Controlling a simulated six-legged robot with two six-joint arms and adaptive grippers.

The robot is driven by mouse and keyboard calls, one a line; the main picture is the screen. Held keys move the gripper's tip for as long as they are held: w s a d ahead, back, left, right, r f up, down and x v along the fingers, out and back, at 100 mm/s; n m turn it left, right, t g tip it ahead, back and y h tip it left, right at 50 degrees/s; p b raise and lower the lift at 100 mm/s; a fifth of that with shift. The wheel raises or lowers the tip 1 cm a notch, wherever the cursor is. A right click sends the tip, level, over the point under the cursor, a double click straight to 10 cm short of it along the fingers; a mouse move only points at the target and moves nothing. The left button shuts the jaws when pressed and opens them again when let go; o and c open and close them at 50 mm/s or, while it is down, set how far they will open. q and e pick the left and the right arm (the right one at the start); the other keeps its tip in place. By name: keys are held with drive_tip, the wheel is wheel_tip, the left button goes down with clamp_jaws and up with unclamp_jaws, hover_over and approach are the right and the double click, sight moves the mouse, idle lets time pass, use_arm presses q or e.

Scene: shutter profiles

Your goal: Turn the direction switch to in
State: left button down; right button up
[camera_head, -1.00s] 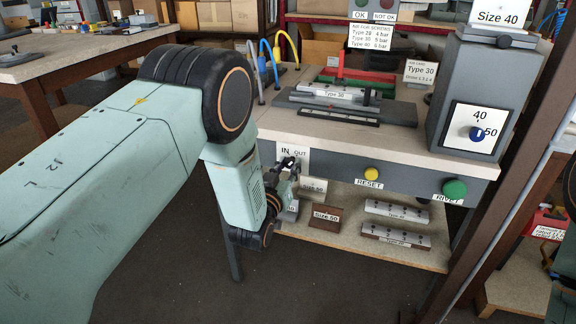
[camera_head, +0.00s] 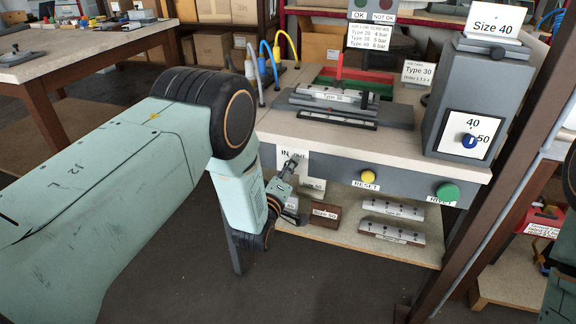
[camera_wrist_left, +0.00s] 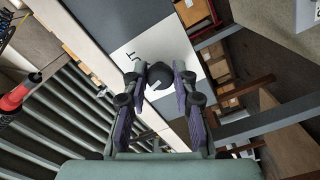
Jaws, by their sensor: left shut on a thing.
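The direction switch's white plate (camera_head: 284,154) is on the front face of the workbench, with IN readable at its left. My gripper covers most of the OUT label. In the left wrist view, the switch's round black knob (camera_wrist_left: 160,76) sits on the white plate (camera_wrist_left: 161,43), between the two fingers. My left gripper (camera_head: 291,163) is at the plate, shut on the knob; it also shows in the left wrist view (camera_wrist_left: 159,82). The knob is hidden by the gripper in the head view, so its pointing direction cannot be told there. My right gripper is not in view.
The yellow RESET button (camera_head: 368,177) and green RIVET button (camera_head: 447,192) are on the same front face, right of the switch. A lower shelf (camera_head: 340,233) holds labelled blocks below. A grey box with a dial (camera_head: 469,140) stands on the bench's right end.

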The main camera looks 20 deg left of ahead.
use_arm(q)
drive_tip(key=n+p, duration=0.1)
drive_tip(key=n, duration=0.4)
drive_tip(key=shift+n+p, duration=0.3)
drive_tip(key=shift+n, duration=0.1)
idle(0.4)
drive_tip(key=c, duration=1.1)
unclamp_jaws()
drive_tip(key=s, duration=1.2)
drive_tip(key=shift+a, duration=0.15)
